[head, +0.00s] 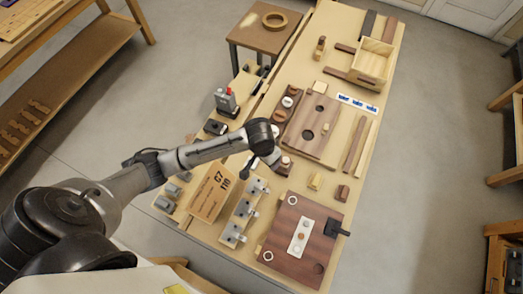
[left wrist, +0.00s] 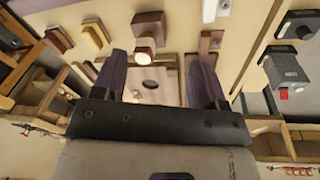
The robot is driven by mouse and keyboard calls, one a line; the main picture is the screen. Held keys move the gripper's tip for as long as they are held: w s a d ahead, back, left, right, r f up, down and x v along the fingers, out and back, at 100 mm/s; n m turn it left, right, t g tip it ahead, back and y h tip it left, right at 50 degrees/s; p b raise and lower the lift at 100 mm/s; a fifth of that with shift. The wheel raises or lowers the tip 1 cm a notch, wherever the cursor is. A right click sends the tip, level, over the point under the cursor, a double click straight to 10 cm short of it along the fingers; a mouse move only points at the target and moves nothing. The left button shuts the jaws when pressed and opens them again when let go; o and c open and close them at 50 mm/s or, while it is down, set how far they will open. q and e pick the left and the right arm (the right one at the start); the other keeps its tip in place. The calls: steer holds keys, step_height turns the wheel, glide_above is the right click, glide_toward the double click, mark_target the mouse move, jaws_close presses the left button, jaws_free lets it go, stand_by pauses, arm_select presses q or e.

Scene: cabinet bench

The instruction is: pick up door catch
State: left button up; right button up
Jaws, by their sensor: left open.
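A small brown block with a pale round knob (left wrist: 148,34) may be the door catch; I cannot tell for sure. In the left wrist view it lies just beyond the fingertips, roughly between them, and nothing grips it. In the head view the same block (head: 286,164) is partly hidden by my left gripper (head: 274,160), which hangs over the bench beside it. In the left wrist view my left gripper (left wrist: 158,70) is open, with its two dark fingers apart and empty. My right gripper is in neither view.
A yellow block (head: 315,181) and a brown block (head: 342,193) lie nearby. A holed board (head: 312,122) is behind, and a reddish-brown panel (head: 325,240) with a dark handle is in front.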

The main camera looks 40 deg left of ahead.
arm_select(q)
steer(key=w+a+f+n+g+y+b, duration=0.1)
steer(key=w+a+f+n+b, duration=0.15)
steer(key=w+a, duration=0.2)
steer(key=w+a+f+n+b, duration=0.1)
steer(key=w+a+b, duration=0.3)
steer(key=a, duration=0.1)
steer(key=f, duration=0.2)
steer(key=f+b, duration=0.1)
steer(key=f, duration=0.4)
steer(key=shift+w+f, duration=0.1)
steer(key=shift+w, duration=0.15)
steer(key=shift+s+f+b, duration=0.2)
steer(key=shift+f+b, duration=0.55)
steer(key=shift+f, duration=2.2)
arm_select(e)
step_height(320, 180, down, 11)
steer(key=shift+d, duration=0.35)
arm_select(q)
steer(key=shift+c, duration=0.2)
steer(key=c, duration=0.5)
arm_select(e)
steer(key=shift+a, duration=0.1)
arm_select(q)
steer(key=shift+r, duration=0.1)
